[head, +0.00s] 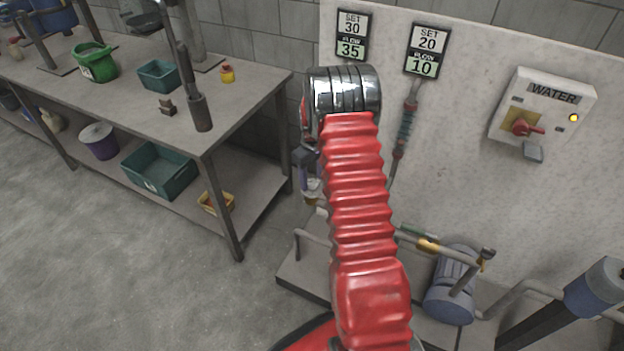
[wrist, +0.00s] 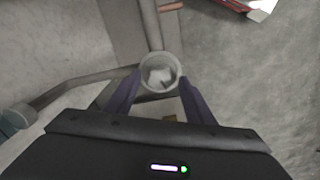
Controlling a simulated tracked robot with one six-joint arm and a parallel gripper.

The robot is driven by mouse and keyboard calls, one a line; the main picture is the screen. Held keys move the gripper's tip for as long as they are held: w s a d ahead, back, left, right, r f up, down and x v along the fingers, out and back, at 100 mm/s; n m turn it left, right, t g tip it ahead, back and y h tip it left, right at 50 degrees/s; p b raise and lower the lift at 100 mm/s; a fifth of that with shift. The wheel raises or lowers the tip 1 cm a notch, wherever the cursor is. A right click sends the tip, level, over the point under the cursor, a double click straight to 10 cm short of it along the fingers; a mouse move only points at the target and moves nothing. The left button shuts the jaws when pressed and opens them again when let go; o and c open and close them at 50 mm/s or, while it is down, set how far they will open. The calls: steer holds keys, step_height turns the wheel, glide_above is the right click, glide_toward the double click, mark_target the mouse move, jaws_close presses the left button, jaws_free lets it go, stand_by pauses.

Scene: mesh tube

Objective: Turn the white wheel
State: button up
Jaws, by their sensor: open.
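The white wheel (wrist: 160,73) is a small round pale rim with a white shape inside, on a grey pipe in the upper middle of the wrist view. My gripper (wrist: 159,79) is open. Its two dark purple fingers reach to either side of the wheel, with the tips near its left and right edges. I cannot tell whether they touch it. In the head view my gripper (head: 310,178) points down left of my red arm, and a small pale part that may be the wheel (head: 314,189) shows just under it, partly hidden.
Grey pipes and a blue-grey motor (head: 452,287) stand low on the right. A wall panel (head: 480,200) carries two displays, reading SET 30, FLOW 35 and SET 20, FLOW 10, and a WATER switch box (head: 541,112). A workbench (head: 235,120) with containers stands left.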

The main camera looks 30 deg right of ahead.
steer(key=shift+f, duration=0.35)
steer(key=shift+c, duration=0.3)
steer(key=c, duration=1)
steer(key=shift+n, duration=0.6)
steer(key=o, duration=1.1)
steer(key=shift+c, duration=0.2)
